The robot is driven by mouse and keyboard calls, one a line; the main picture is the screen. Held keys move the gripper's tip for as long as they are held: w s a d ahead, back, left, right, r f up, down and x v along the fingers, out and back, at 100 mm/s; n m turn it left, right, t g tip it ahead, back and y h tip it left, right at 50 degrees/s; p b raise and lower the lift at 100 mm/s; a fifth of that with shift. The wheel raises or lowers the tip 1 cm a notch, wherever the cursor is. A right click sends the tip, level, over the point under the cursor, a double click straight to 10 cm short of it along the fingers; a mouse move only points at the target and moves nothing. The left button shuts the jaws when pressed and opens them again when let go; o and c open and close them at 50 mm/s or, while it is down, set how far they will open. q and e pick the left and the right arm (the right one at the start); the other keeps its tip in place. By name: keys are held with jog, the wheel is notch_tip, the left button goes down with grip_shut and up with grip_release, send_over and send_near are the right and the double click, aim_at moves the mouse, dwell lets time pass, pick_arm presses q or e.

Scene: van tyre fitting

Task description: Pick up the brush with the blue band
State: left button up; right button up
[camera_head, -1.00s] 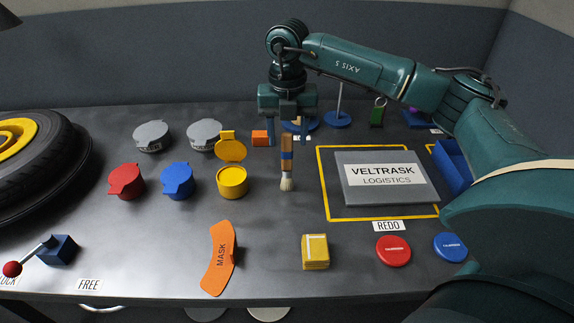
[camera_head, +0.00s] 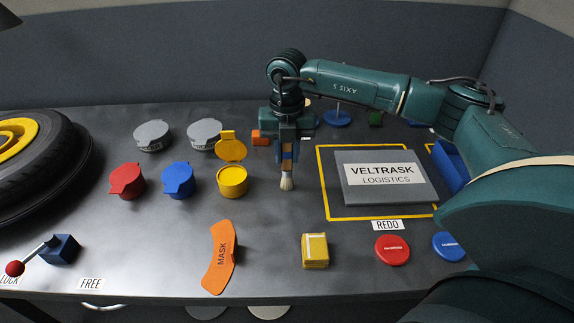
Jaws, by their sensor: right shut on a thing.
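The brush with the blue band (camera_head: 287,181) is upright, bristles down, just right of the open yellow pot. Its wooden handle and blue band show between the fingers of my right gripper (camera_head: 287,158), which comes down from above and is shut on it. The bristles show below the fingertips. I cannot tell whether the bristle tip touches the bench. My left gripper is not in view.
The open yellow pot (camera_head: 232,181) stands close left of the brush, with blue (camera_head: 178,181) and red (camera_head: 127,182) lidded pots beyond. A grey Veltrask plate (camera_head: 380,196) lies right. An orange mask piece (camera_head: 219,258) and a yellow block (camera_head: 315,251) lie in front.

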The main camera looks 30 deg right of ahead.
jog(key=c, duration=0.3)
jog(key=shift+c, duration=0.2)
notch_tip(320, 180, up, 10)
jog(key=shift+r+b, duration=0.1)
jog(key=shift+b, duration=0.2)
grip_shut()
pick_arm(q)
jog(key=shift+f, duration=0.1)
